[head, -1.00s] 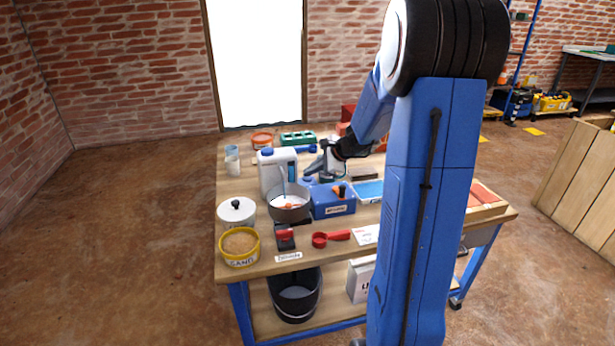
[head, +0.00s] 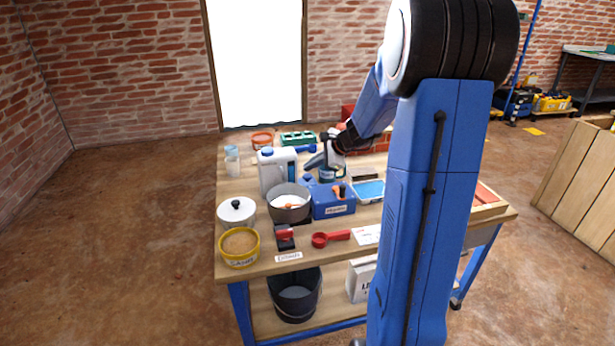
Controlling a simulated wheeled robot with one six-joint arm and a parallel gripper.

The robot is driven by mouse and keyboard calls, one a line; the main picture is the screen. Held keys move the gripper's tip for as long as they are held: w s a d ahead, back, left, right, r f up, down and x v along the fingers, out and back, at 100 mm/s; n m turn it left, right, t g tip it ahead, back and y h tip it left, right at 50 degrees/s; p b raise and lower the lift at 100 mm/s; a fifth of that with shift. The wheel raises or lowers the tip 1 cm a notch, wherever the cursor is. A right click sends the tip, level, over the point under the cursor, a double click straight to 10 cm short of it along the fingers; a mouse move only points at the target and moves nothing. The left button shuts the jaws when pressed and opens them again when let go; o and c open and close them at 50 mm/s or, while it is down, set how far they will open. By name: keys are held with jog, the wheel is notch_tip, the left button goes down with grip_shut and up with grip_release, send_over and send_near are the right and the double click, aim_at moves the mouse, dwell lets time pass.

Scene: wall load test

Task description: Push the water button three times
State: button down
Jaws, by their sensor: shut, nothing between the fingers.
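A blue box (head: 322,210) with a white front label too small to read stands on the workbench. A blue rounded part (head: 308,180) on its top left could be the water button; I cannot tell for sure. My gripper (head: 309,165) is shut and empty, just above and behind that part, apparently apart from it. A white jug (head: 268,175) with a blue cap stands behind the pot.
The workbench (head: 262,266) also holds a white lidded pot (head: 236,211), a yellow sand bowl (head: 240,258), a red scoop (head: 331,238) and a blue tray (head: 369,191). My arm hides the bench's right part.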

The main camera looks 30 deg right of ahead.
aim_at(311, 176)
jog(key=shift+r, duration=2.5)
dwell(0.9)
notch_tip(311, 176, up, 4)
jog(key=shift+f, duration=0.1)
jog(key=shift+f, duration=0.1)
jog(key=shift+f, duration=4.35)
jog(key=shift+f, duration=0.4)
